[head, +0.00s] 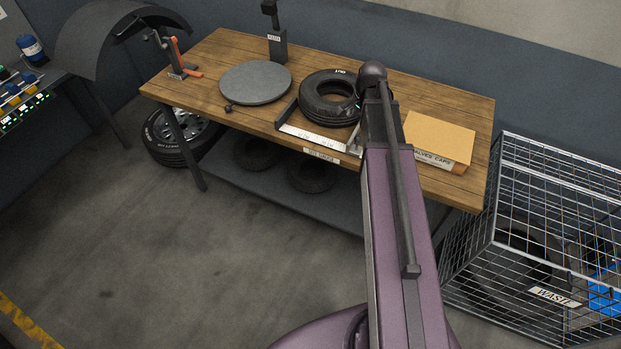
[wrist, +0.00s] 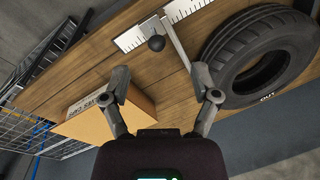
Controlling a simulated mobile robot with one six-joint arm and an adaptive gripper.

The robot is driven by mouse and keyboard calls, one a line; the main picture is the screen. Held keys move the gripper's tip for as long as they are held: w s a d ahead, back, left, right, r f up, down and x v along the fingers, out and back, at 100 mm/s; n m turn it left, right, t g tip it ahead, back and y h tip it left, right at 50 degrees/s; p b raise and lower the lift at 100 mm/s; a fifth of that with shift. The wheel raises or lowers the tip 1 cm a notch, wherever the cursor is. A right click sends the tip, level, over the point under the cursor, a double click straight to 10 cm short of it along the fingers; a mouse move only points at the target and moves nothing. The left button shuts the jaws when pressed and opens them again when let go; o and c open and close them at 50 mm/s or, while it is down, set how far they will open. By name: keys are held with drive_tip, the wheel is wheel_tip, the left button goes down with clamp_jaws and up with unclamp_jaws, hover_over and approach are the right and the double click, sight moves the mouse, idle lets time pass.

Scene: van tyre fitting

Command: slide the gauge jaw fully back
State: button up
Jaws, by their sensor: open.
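The gauge's white ruler scale (head: 318,138) lies along the front of the workbench, with a dark fixed jaw (head: 287,110) at its left end. The sliding jaw (wrist: 179,40) is a grey bar across the scale, with a round black knob (wrist: 157,43) beside it. A black tyre (head: 331,97) lies flat between the jaws; in the wrist view it lies just right of the sliding jaw. My gripper (wrist: 162,78) is open and empty, its fingers spread below the knob in the picture. In the head view my arm hides the gripper.
A cardboard box (head: 440,137) marked valves caps sits right of my arm. A grey round plate (head: 256,82) and a dark post (head: 277,45) stand left of the tyre. A wire waste cage (head: 490,240) stands right of the workbench (head: 215,50).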

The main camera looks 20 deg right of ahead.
drive_tip(key=s+a+f+n+g+b, duration=0.1)
drive_tip(key=s+a+f+n+b, duration=0.2)
drive_tip(key=s+a+n, duration=0.3)
drive_tip(key=s+a+f+n+g+b, duration=0.1)
drive_tip(key=s+a+f+n+b, duration=0.2)
drive_tip(key=s+a+n, duration=0.4)
drive_tip(key=shift+s+a+f+h, duration=0.3)
drive_tip(key=shift+a+f, duration=0.1)
drive_tip(key=shift+a, duration=2.75)
drive_tip(key=shift+w, duration=0.1)
drive_tip(key=m+y+p, duration=0.1)
drive_tip(key=y+p, duration=0.1)
drive_tip(key=p, duration=0.5)
approach(358, 140)
wheel_tip(358, 140, up, 3)
drive_tip(key=d, duration=0.2)
drive_tip(key=shift+w+a+f, duration=0.1)
drive_tip(key=shift+w+a, duration=0.1)
drive_tip(key=shift+w, duration=0.15)
drive_tip(key=shift+f+b, duration=0.25)
drive_tip(key=shift+b, duration=0.05)
drive_tip(key=a+f+b, duration=0.1)
drive_tip(key=f+b, duration=0.7)
drive_tip(key=a+f+b, duration=0.1)
drive_tip(key=f+b, duration=0.4)
drive_tip(key=shift+w+a, duration=0.15)
drive_tip(key=shift+a, duration=0.15)
